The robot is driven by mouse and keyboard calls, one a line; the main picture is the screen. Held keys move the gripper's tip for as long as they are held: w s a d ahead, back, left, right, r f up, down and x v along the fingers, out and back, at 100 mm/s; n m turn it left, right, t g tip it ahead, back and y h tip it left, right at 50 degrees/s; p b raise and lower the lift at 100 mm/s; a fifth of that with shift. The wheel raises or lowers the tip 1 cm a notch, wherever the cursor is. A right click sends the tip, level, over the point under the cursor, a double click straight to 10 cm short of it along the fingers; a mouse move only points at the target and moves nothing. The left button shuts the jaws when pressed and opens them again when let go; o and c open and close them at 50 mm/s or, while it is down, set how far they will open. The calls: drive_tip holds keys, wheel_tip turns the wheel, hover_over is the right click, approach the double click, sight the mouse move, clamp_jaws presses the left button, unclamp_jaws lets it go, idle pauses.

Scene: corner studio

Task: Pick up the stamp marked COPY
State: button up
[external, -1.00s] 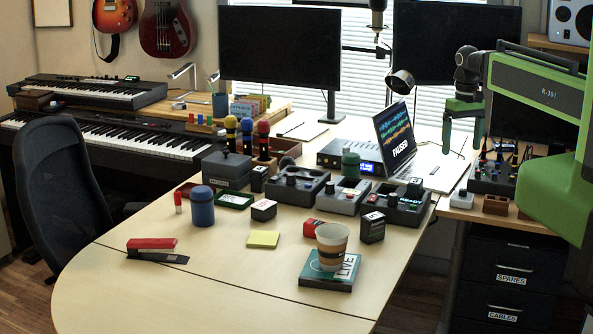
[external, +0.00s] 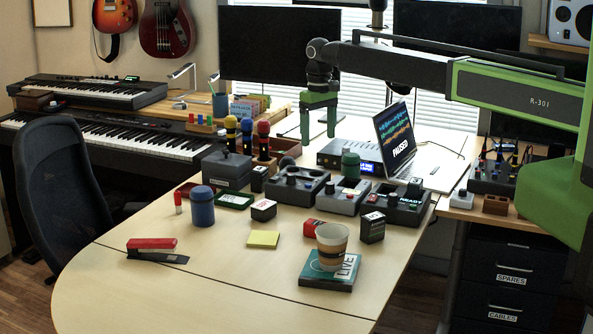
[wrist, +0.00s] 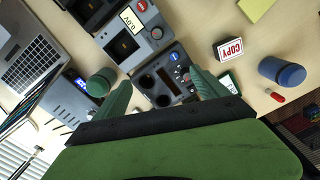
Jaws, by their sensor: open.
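The stamp marked COPY is a small dark block with a white face and red lettering; it shows in the wrist view (wrist: 232,50), lying on the desk at upper right. In the external view it appears to be the small block (external: 263,210) between the blue jar and the yellow note. My green gripper (external: 319,136) is open and empty, high above the back of the desk, apart from the stamp. In the wrist view its two fingers (wrist: 160,92) stand wide apart over the dark devices, with the stamp beyond the right finger.
A blue jar (external: 202,206) and a yellow note (external: 263,239) are near the stamp. Another dark block (external: 372,227), a paper cup (external: 332,246) on a book and a stapler (external: 152,246) stand on the desk. Control boxes (external: 296,187) and a laptop (external: 396,135) lie behind.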

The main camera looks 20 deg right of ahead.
drive_tip(key=s+a+n, duration=0.1)
drive_tip(key=a, duration=0.8)
drive_tip(key=n, duration=0.1)
hover_over(268, 206)
drive_tip(key=f+b, duration=1.2)
drive_tip(key=shift+s+f+b, duration=0.3)
drive_tip(key=shift+f+b, duration=0.05)
drive_tip(key=shift+f, duration=0.05)
drive_tip(key=f+b, duration=0.5)
drive_tip(key=shift+w+f, duration=0.2)
drive_tip(key=shift+w, duration=0.05)
drive_tip(key=shift+r, duration=0.2)
drive_tip(key=shift+c, duration=0.3)
drive_tip(key=c, duration=1.4)
